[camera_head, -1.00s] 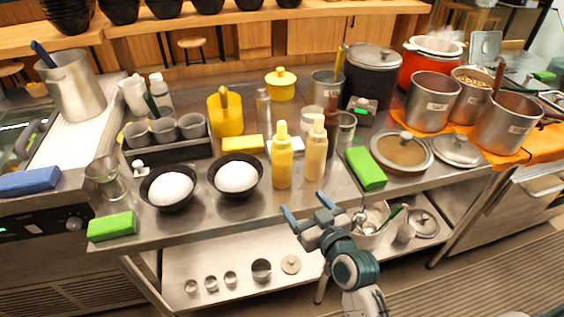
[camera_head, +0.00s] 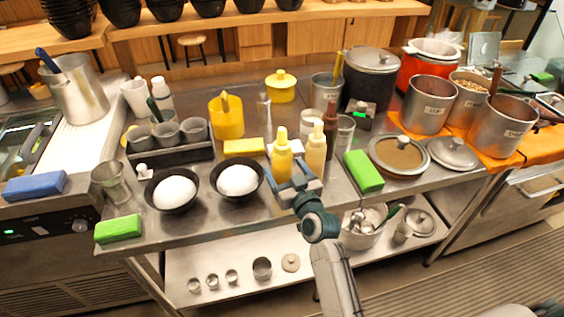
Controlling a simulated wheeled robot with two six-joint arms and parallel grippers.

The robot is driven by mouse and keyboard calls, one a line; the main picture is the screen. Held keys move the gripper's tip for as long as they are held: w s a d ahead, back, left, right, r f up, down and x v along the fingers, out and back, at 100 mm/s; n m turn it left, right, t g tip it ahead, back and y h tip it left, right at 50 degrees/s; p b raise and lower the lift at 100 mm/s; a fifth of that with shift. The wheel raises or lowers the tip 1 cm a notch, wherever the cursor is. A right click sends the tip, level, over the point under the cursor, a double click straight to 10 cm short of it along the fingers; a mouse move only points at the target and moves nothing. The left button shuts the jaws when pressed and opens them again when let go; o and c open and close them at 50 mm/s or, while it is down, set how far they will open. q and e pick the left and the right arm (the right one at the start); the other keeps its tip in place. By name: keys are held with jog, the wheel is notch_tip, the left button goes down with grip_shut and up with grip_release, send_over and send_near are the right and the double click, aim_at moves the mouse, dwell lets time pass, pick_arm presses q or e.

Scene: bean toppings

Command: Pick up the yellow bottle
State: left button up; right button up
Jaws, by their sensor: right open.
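The yellow bottle (camera_head: 281,155) stands upright near the front edge of the steel counter, its yellow nozzle pointing up. A paler cream-yellow bottle (camera_head: 316,149) stands upright just to its right. My right gripper (camera_head: 288,172) is open in front of the yellow bottle at its lower part. One finger shows at the bottle's lower left and the other at its right, near the paler bottle. The gripper hides the yellow bottle's base, and I cannot tell whether the fingers touch it. My left gripper is not in view.
A black bowl with a white mound (camera_head: 237,181) stands close to the left. A green block (camera_head: 363,171) lies to the right, beside a lidded pan (camera_head: 400,156). A dark brown bottle (camera_head: 331,118) and a glass stand close behind the paler bottle.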

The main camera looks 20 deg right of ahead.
jog(key=shift+w+f, duration=0.1)
jog(key=shift+w, duration=0.4)
jog(key=shift+s, duration=0.1)
jog(key=shift+c, duration=0.5)
jog(key=c, duration=0.7)
jog(key=shift+r, duration=0.2)
